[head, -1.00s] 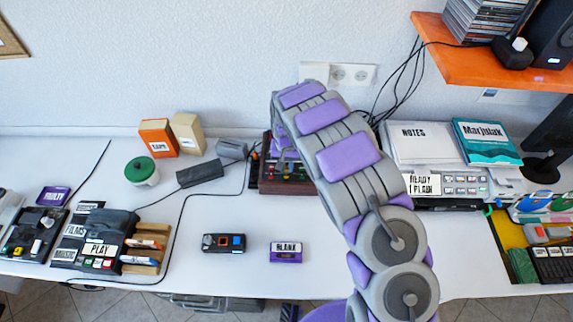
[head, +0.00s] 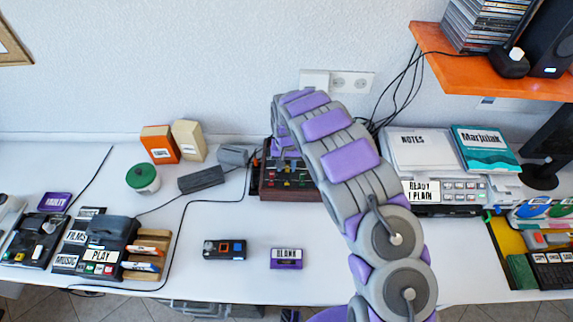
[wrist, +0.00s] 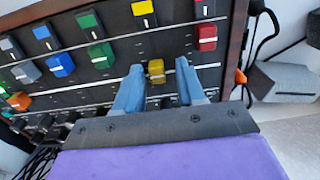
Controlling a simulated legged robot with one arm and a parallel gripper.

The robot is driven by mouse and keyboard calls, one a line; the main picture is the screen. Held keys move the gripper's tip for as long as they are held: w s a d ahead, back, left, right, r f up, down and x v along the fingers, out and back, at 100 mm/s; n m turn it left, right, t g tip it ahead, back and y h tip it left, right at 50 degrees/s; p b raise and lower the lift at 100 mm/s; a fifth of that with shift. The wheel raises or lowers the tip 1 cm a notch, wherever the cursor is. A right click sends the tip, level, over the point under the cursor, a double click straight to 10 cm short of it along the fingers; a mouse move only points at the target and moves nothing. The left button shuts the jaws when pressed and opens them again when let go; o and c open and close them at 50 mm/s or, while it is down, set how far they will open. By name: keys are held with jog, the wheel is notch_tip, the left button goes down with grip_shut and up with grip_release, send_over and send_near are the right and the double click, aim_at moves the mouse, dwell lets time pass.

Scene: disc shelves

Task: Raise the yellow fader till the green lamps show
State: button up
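The mixer (head: 290,195), a dark panel in a wooden frame, stands against the wall in the head view, partly hidden by my arm. In the wrist view its panel (wrist: 120,45) fills the upper part. The yellow fader (wrist: 156,72) has a small yellow cap in the lower row, and another yellow cap (wrist: 143,8) sits above it at the top edge. My gripper (wrist: 158,70) is open, with one blue finger on each side of the lower yellow cap and a visible gap on both sides.
Green (wrist: 100,55) and red (wrist: 207,37) caps flank the yellow one. A grey box (wrist: 285,82) and cables lie beside the mixer. On the table are a blank cassette (head: 287,258) and a small dark device (head: 224,248). An orange shelf (head: 480,72) overhangs at right.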

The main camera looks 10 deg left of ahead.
aim_at(287, 167)
notch_tip(287, 167, up, 17)
jog(key=p, duration=0.3)
jog(key=shift+r, duration=0.15)
dwell(0.3)
dwell(0.4)
jog(key=s+d+r+m, duration=0.1)
jog(key=s+d+r, duration=0.65)
jog(key=d, duration=0.25)
jog(key=s+d+r+m, duration=0.1)
jog(key=s+d+r, duration=0.6)
jog(key=s+d, duration=0.2)
jog(key=shift+g, duration=0.9)
jog(key=s+d, duration=0.2)
jog(key=s, duration=0.7)
jog(key=s+d, duration=0.1)
jog(key=s, duration=0.8)
jog(key=s+d, duration=0.2)
jog(key=s, duration=0.7)
jog(key=shift+d+f, duration=0.2)
jog(key=shift+d, duration=0.15)
jog(key=shift+w, duration=0.1)
